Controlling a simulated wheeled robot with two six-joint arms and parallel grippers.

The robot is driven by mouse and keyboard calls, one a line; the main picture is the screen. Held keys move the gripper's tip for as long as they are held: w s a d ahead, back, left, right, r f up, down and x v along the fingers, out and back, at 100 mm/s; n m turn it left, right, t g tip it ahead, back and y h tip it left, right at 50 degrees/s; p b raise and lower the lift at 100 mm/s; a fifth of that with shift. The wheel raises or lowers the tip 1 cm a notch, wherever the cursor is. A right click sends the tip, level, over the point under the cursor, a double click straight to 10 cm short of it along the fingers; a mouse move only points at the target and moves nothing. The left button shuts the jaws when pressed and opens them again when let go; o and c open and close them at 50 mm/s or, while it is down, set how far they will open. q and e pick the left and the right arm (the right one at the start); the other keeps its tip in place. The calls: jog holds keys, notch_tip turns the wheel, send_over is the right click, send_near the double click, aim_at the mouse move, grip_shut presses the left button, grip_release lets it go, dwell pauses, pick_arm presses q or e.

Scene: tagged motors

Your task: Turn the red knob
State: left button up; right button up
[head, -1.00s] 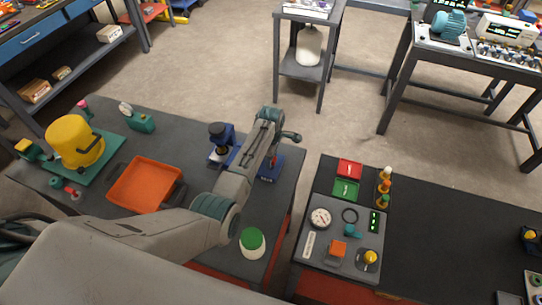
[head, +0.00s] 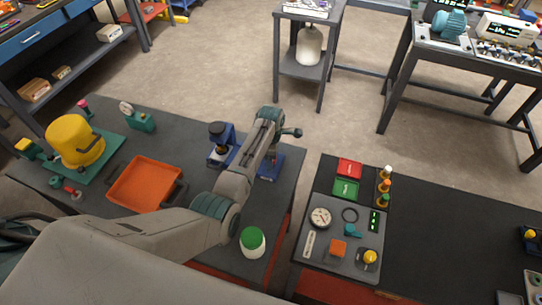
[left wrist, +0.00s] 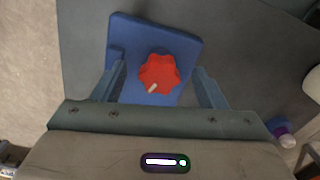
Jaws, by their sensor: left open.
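The red knob (left wrist: 159,73) is a lobed knob with a pale pointer mark on its lower left edge in the left wrist view. It sits on a blue base plate (left wrist: 150,30). In the head view the blue base (head: 270,168) stands near the right edge of the left bench, and my arm hides the knob. My left gripper (left wrist: 158,70) is open above the base, one finger on each side of the knob. A gap shows between each finger and the knob. My right gripper is not in view.
A blue device (head: 219,148) stands just left of the base. An orange tray (head: 143,183) and a white jar with a green lid (head: 252,242) are on the same bench. A control panel (head: 325,262) is on the right bench, across a narrow gap.

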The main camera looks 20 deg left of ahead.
pick_arm(q)
jog(key=m, duration=1.4)
jog(key=c, duration=1)
jog(key=shift+o, duration=0.2)
jog(key=n, duration=0.2)
jog(key=shift+n, duration=0.3)
jog(key=o, duration=1)
jog(key=shift+c, duration=0.2)
